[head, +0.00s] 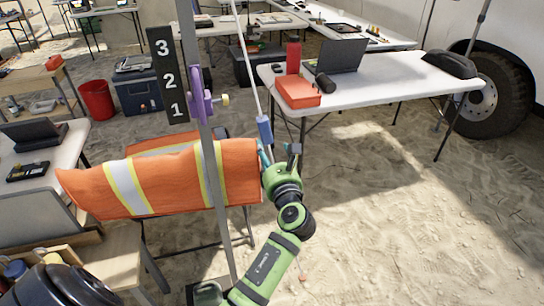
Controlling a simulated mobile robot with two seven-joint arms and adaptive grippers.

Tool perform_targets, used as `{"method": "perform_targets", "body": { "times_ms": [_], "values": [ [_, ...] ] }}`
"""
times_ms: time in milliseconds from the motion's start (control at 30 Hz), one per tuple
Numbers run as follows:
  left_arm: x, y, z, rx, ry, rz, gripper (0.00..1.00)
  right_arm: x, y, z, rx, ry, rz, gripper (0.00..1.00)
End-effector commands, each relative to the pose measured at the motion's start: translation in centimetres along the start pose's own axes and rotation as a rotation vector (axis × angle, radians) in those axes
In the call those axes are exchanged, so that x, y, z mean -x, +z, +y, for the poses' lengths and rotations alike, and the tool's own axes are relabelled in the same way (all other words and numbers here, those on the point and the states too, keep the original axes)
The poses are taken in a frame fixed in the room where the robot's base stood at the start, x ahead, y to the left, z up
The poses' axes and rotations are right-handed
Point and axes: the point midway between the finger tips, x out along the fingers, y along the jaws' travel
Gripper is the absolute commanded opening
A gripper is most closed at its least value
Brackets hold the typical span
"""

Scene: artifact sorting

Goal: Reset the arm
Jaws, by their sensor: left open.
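My left arm is green and black and reaches up from the bottom centre of the head view. My left gripper (279,154) is open, with its fingers pointing up, beside the right end of an orange vest (175,178) with reflective stripes. A blue piece (265,130) on a thin white cord hangs just above and left of the fingers. I cannot tell whether they touch. My right gripper is out of view.
A grey pole (212,165) with a purple clamp (201,95) and a black number sign (168,75) stands left of the gripper. A white table (420,82) with a laptop (340,56) and red box (298,91) stands behind. Sand at right is open.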

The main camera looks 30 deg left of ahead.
Motion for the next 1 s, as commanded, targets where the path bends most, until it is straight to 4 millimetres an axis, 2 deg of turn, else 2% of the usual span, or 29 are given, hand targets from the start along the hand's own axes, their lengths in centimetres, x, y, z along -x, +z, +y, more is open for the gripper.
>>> {"method": "perform_targets", "body": {
  "times_ms": [167, 633, 733, 767, 867, 967, 1000],
  "values": [
    [0.9, 0.0, 0.0, 0.001, 0.001, 0.0, 0.73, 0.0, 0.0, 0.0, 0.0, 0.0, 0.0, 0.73],
    [0.9, 0.0, 0.0, 0.001, 0.001, 0.0, 0.73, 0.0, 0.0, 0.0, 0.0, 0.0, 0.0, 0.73],
    [0.9, -1.0, -0.1, 0.012, -0.009, 0.02, 0.73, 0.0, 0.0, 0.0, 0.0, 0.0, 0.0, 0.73],
    [1.0, -1.8, -0.1, 0.021, -0.017, 0.037, 0.73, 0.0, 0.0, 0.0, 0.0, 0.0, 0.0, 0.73],
    [1.4, -6.3, -0.4, 0.084, -0.052, 0.132, 0.73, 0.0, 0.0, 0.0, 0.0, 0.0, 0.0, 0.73],
    [2.8, -13.2, -0.1, 0.195, -0.078, 0.289, 0.73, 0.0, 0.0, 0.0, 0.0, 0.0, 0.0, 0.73],
    [3.6, -16.2, 0.3, 0.247, -0.078, 0.36, 0.73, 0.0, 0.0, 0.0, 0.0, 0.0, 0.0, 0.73]
  ]
}}
